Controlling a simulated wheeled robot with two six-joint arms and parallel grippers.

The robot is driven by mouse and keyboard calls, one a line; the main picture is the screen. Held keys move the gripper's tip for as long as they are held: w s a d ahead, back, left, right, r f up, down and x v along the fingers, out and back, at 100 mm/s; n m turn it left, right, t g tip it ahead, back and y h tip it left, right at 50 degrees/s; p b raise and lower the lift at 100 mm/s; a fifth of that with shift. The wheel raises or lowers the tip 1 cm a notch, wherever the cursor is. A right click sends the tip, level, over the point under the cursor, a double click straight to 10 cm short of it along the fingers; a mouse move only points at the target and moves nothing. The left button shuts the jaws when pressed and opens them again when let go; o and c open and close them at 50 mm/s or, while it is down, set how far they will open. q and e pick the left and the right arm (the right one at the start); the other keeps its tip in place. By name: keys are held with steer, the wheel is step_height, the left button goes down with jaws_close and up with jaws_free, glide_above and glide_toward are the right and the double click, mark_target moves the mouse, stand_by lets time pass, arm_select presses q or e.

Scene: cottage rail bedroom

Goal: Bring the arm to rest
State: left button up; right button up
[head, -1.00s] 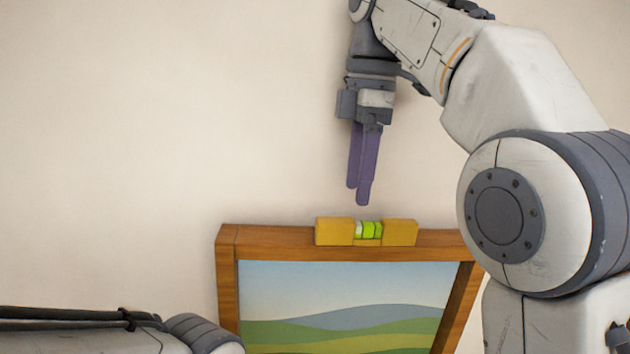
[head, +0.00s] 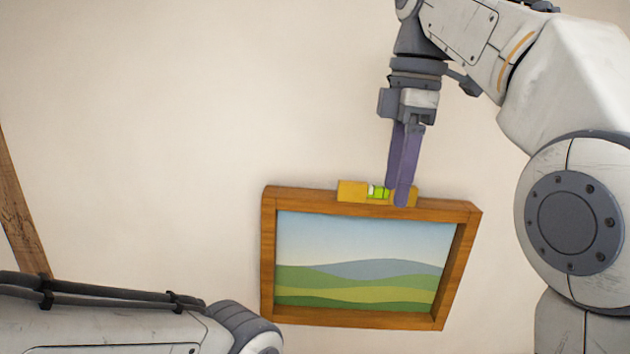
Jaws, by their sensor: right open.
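My right gripper (head: 397,195) points down from the upper right. Its two purple fingers are seen nearly edge-on and overlap in the picture, so the gap between them barely shows; they are open. The fingertips appear in front of the right part of a yellow spirit level (head: 353,190) with a green vial. I cannot tell whether they touch it; nothing shows as gripped. The level lies along the top edge of a wooden picture frame (head: 268,260). My left arm's link shows at the lower left; its gripper is out of view.
The framed landscape picture (head: 360,275) is against a plain cream wall (head: 150,120), its top edge sloping down to the right in this view. A wooden post (head: 20,215) stands at the left edge. The wall left of the frame is clear.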

steer(key=s+a+f+m+b, duration=0.2)
steer(key=a+f+b, duration=0.15)
steer(key=f, duration=0.55)
steer(key=s+a+f+m+b, duration=0.15)
steer(key=f+b, duration=0.25)
steer(key=f, duration=0.4)
steer(key=s+a+f+m+b, duration=0.2)
steer(key=s+a+f+b, duration=0.1)
steer(key=f, duration=0.6)
arm_select(q)
step_height(320, 180, down, 19)
steer(key=b, duration=0.8)
steer(key=shift+w+f, duration=0.2)
steer(key=shift+w, duration=0.1)
arm_select(e)
steer(key=s+f+m, duration=0.1)
steer(key=s+f, duration=0.3)
steer(key=f, duration=0.4)
steer(key=s+d+f+m, duration=0.1)
steer(key=s+f, duration=0.3)
steer(key=f, duration=0.4)
steer(key=s+f+m, duration=0.3)
steer(key=s+f, duration=0.2)
steer(key=f, duration=0.2)
steer(key=shift+d+f, duration=0.25)
steer(key=shift+f, duration=0.15)
